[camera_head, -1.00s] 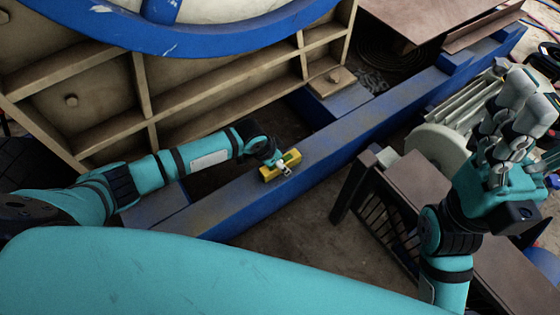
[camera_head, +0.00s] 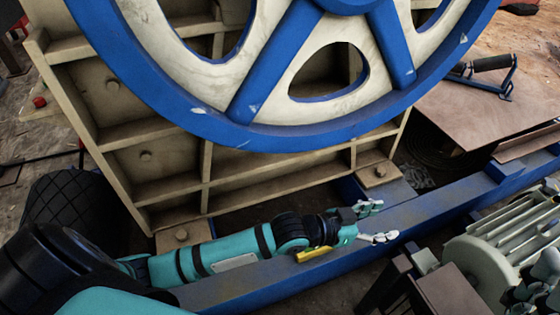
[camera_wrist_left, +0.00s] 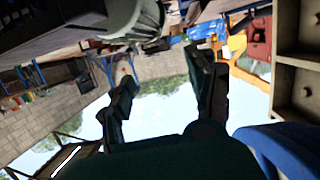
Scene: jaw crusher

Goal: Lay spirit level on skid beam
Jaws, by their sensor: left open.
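The yellow spirit level (camera_head: 314,254) lies on the blue skid beam (camera_head: 420,215), along its top near the front of the machine. My left forearm and wrist hide part of it. My left gripper (camera_head: 374,222) is open and empty, over the beam beyond the level's right end, and apart from the level. In the left wrist view my left gripper (camera_wrist_left: 165,88) has its two dark fingers spread with nothing between them. My right gripper (camera_head: 533,290) shows only partly at the lower right edge; its jaw state is unclear.
A large blue-rimmed flywheel (camera_head: 290,135) and the cream ribbed machine frame (camera_head: 200,180) stand just behind the beam. A grey finned motor (camera_head: 500,245) is to the right. A brown plate (camera_head: 480,100) with a black-handled tool lies at the back right.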

